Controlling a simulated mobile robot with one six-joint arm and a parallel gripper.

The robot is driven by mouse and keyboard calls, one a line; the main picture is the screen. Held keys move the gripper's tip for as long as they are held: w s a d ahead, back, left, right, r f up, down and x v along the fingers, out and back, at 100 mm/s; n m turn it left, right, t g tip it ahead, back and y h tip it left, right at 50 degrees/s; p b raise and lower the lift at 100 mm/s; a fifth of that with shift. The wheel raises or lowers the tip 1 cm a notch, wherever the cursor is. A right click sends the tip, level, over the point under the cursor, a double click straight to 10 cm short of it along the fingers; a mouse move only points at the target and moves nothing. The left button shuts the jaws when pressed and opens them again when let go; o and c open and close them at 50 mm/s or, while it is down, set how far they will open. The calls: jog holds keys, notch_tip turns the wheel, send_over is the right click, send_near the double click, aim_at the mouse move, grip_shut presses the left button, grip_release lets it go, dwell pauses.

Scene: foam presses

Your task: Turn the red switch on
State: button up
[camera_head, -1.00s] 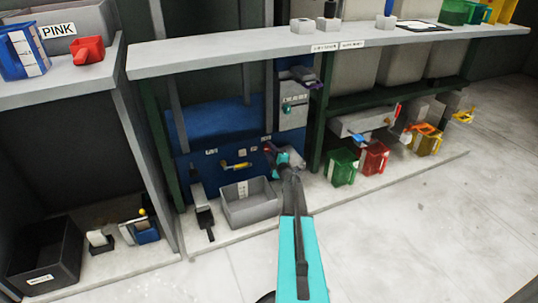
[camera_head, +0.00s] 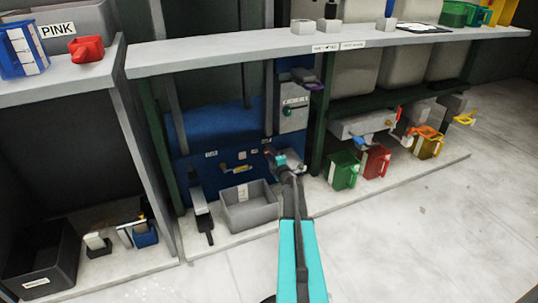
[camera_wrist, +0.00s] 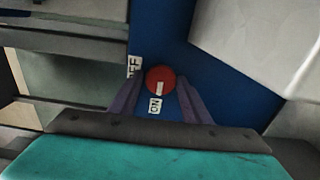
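The red switch (camera_wrist: 160,80) is a round red knob on a blue panel in the wrist view. Its white mark points down toward the ON label (camera_wrist: 155,106). The OFF label (camera_wrist: 134,67) is at its upper left, partly hidden by a finger. My gripper (camera_wrist: 160,78) has one purple-grey finger on each side of the knob, with what looks like a narrow gap at both sides. It looks open around the switch; contact is hard to judge. In the head view my gripper (camera_head: 270,152) is at the right part of the blue panel (camera_head: 205,165), and the switch is not clear there.
A grey bin (camera_head: 250,216) stands on the floor platform below the panel. The long shelf (camera_head: 230,51) overhangs the area. Green (camera_head: 343,170) and red (camera_head: 375,160) containers stand to the right.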

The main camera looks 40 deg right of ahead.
jog(key=shift+o, duration=1)
jog(key=shift+s, duration=0.1)
jog(key=p+v, duration=0.4)
jog(key=v, duration=0.9)
jog(key=shift+s, duration=0.35)
jog(key=shift+a, duration=0.15)
